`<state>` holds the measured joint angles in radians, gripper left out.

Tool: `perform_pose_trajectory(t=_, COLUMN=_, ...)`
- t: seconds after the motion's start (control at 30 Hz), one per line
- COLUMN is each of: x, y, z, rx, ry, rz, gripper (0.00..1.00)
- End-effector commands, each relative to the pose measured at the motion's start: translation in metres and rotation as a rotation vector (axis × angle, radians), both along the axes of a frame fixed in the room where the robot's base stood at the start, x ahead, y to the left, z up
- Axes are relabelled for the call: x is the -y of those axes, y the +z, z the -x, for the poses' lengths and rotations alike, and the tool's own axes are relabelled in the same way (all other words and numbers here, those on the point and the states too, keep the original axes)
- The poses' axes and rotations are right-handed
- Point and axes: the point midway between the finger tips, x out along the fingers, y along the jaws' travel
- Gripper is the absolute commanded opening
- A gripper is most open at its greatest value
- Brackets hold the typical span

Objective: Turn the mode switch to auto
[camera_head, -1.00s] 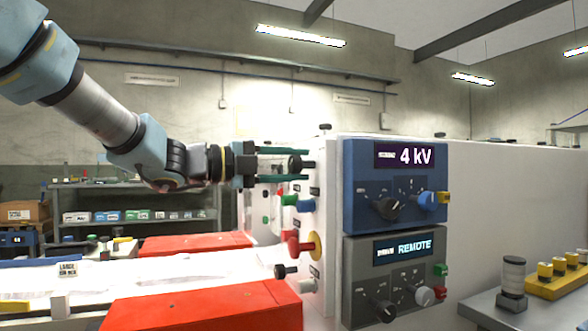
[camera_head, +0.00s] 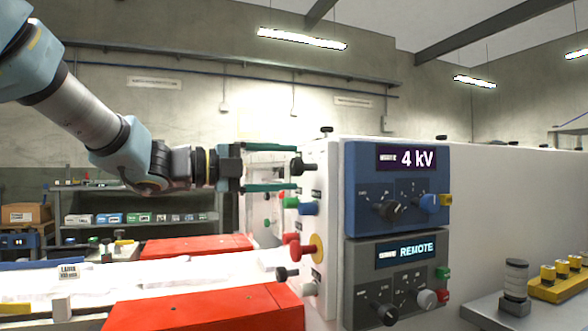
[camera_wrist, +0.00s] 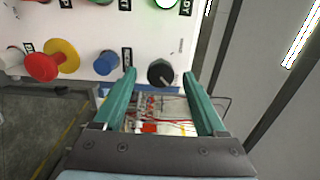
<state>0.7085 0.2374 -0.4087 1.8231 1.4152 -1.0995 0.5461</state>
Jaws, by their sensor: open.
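A black round knob with a pale pointer mark, which looks like the mode switch (camera_wrist: 160,73), is on the white end panel (camera_wrist: 87,25) in the wrist view. It also shows as a dark knob (camera_head: 303,166) in the head view. My gripper (camera_wrist: 159,75) is open, with one green finger on each side of the knob and a visible gap to both. In the head view my gripper (camera_head: 294,168) reaches toward the panel from the left, its fingers one above the other. I cannot read the knob's labels or tell whether the fingertips overlap it in depth.
Next to the knob are a blue button (camera_wrist: 106,62), a red button on yellow (camera_wrist: 42,66) and a lit green lamp (camera_wrist: 166,3). Red covers (camera_head: 210,306) lie below left.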

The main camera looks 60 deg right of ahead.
Motion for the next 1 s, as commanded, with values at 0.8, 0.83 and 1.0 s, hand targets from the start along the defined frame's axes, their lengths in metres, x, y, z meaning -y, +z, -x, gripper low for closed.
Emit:
perform_pose_trajectory(t=0.8, x=-0.066, y=0.000, z=-0.047, rx=0.000, ry=-0.001, rz=0.000, gripper=0.74)
perform_pose_trajectory(t=0.83, x=-0.066, y=0.000, z=-0.047, rx=0.000, ry=-0.001, rz=0.000, gripper=0.74)
perform_pose_trajectory(t=1.0, x=-0.066, y=0.000, z=-0.047, rx=0.000, ry=-0.001, rz=0.000, gripper=0.74)
